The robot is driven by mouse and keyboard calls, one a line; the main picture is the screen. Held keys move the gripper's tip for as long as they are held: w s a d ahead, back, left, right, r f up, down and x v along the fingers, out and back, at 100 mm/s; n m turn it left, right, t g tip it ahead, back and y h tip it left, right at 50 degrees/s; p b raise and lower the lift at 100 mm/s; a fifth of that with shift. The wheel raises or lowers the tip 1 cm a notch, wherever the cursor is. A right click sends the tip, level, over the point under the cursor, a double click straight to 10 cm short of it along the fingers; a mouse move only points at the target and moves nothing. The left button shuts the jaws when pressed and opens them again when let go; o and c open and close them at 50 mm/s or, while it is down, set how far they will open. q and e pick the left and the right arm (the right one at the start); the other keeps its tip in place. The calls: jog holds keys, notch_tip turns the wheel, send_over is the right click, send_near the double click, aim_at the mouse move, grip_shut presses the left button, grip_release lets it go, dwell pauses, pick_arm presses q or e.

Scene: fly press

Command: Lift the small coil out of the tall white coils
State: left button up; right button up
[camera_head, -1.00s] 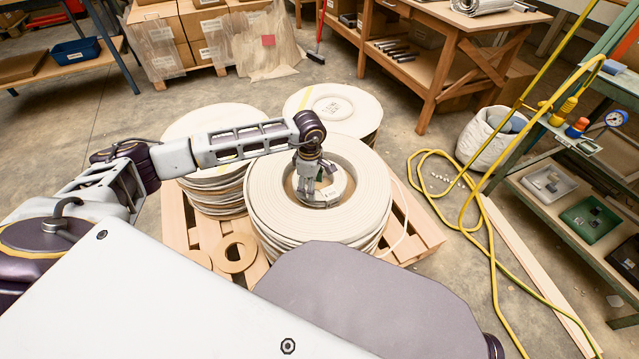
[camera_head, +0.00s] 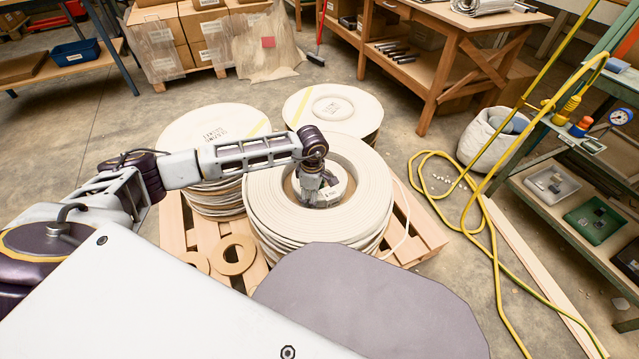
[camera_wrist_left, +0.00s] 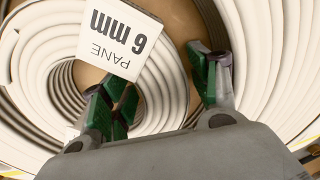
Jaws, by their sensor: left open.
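The tall white coils (camera_head: 361,198) stand stacked on a pallet at the middle of the head view, with a round opening on top. The small coil (camera_head: 336,190) sits inside that opening, partly hidden by my left gripper. In the left wrist view the small coil (camera_wrist_left: 169,75) is a white roll with a "PANE 6 mm" label. My left gripper (camera_wrist_left: 157,92) is open, with green-padded fingers. One finger is over the small coil's centre and the other over the gap beside the tall coils' inner wall, with the small coil's windings between them. Contact cannot be told.
Two other coil stacks, behind left (camera_head: 205,130) and behind right (camera_head: 345,103), stand close by. Flat tan rings (camera_head: 233,268) lie on the pallet (camera_head: 428,236). A yellow hose (camera_head: 470,225) lies on the floor at right beside a green shelf rack (camera_head: 560,232).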

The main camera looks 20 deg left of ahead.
pick_arm(q)
grip_shut()
jog(key=shift+r, duration=0.1)
dwell(0.3)
dwell(0.4)
jog(key=shift+w+r+p, duration=0.1)
jog(key=shift+r+p, duration=0.25)
jog(key=shift+r, duration=0.5)
notch_tip(320, 180, up, 7)
jog(key=shift+r+p, duration=0.1)
jog(key=shift+p, duration=1.1)
jog(key=shift+r, duration=0.55)
pick_arm(e)
notch_tip(320, 180, up, 7)
jog(key=d+g+h, duration=0.1)
jog(key=shift+s+d+n, duration=0.25)
jog(key=shift+n, duration=0.05)
